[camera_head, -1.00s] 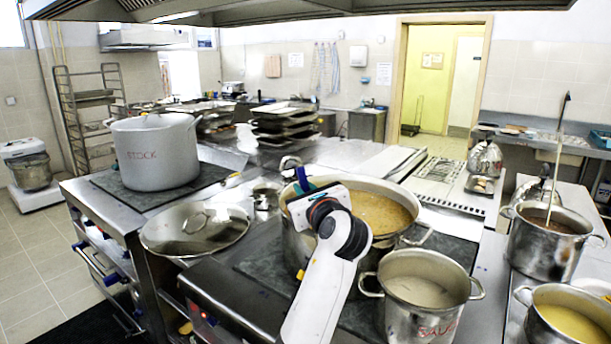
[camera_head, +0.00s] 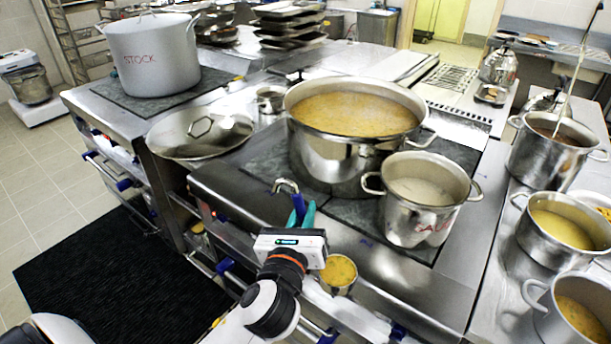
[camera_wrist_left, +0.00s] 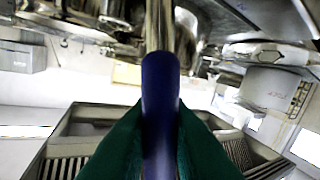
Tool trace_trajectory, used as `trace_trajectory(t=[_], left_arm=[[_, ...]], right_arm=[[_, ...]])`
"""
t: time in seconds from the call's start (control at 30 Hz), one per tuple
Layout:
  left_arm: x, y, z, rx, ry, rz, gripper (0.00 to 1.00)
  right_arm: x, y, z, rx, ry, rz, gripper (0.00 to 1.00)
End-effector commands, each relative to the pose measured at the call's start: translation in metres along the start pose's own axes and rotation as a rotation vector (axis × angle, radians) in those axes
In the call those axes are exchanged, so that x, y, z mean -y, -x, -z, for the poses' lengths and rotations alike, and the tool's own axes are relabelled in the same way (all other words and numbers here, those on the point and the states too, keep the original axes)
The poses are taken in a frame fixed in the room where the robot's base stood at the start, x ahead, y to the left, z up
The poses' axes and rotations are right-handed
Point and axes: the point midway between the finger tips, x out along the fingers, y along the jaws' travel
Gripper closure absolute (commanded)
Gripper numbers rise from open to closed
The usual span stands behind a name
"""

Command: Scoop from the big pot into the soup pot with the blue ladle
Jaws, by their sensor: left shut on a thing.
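The big pot (camera_head: 340,150) stands on the stove in the head view, holding yellow-orange soup. My left gripper (camera_head: 303,218) is shut on the blue handle of the ladle (camera_head: 298,205), in front of the big pot. The handle is upright, with its metal hook above the fingers. The ladle bowl, below and right of the gripper, holds yellow soup. The left wrist view shows the blue handle (camera_wrist_left: 160,110) between the green fingers. Two pots of yellow soup stand at the right, one higher (camera_head: 545,236) and one at the lower corner (camera_head: 545,310); no soup label is readable. My right gripper is out of view.
A pot marked SAUCE (camera_head: 408,222) stands right of the ladle. A dark-filled pot (camera_head: 535,160) with a long utensil is at the right. The STOCK pot (camera_head: 150,65) and a lid (camera_head: 190,140) are at the left. Open floor with a black mat (camera_head: 110,275) lies front left.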

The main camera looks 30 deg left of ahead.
Motion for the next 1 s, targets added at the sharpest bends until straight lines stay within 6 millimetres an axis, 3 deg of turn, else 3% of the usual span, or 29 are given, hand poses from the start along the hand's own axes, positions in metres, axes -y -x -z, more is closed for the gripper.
trace_trajectory(t=[0.5,0.8,1.0], left_arm=[[0.003,0.07,-0.064,0.052,-0.005,-0.196,1.0],[0.003,0.089,-0.081,0.061,-0.005,-0.252,1.0],[0.001,0.088,-0.083,0.074,-0.004,-0.253,1.0]], right_arm=[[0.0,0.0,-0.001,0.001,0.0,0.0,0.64],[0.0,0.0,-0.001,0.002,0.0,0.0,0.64],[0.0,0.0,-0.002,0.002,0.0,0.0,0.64]])
